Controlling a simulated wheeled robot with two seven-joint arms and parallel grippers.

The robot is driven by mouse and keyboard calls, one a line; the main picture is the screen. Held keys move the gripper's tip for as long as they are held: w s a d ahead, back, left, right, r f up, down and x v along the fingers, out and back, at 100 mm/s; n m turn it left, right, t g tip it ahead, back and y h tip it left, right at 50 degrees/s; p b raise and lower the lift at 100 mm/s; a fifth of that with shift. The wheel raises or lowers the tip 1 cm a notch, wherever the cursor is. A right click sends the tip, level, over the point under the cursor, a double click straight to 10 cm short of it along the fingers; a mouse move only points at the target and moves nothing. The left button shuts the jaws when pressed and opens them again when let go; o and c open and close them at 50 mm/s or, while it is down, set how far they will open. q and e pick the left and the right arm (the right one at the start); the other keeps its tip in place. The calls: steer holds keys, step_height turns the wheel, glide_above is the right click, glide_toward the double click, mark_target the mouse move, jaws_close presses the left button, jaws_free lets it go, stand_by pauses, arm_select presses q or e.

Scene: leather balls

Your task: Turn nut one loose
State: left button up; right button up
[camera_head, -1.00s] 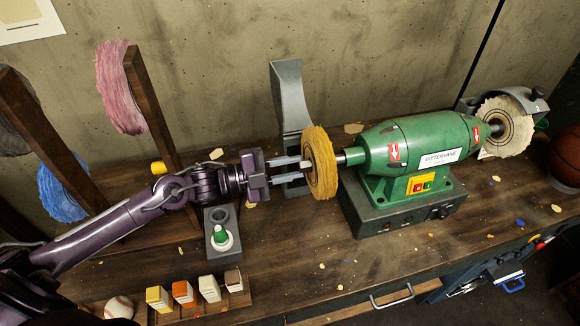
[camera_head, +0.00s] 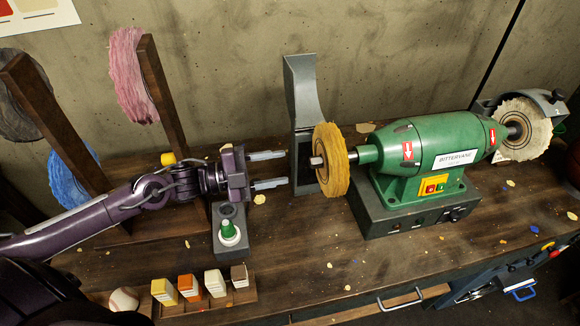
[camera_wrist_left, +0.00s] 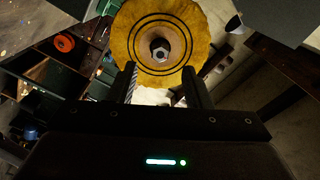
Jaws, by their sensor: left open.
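Nut one (camera_wrist_left: 160,50) is a grey hex nut at the centre of the yellow buffing wheel (camera_wrist_left: 190,20). In the head view the nut (camera_head: 316,161) shows at the shaft end on the left face of the yellow wheel (camera_head: 333,172). The wheel sits on the left shaft of the green grinder (camera_head: 430,150). My left gripper (camera_head: 285,169) is open and empty, to the left of the nut and apart from it, its fingers pointing at the wheel. In the left wrist view its fingers (camera_wrist_left: 161,85) stand below the nut. My right gripper is not in view.
A grey guard (camera_head: 301,100) stands behind the yellow wheel. A grey holder (camera_head: 230,240) with a green-topped item is below my left gripper. Compound bars (camera_head: 190,286) and a baseball (camera_head: 123,299) lie at the front. Wooden posts hold pink (camera_head: 128,75) and blue wheels at left.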

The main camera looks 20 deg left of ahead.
arm_select(q)
steer(key=shift+v, duration=0.9)
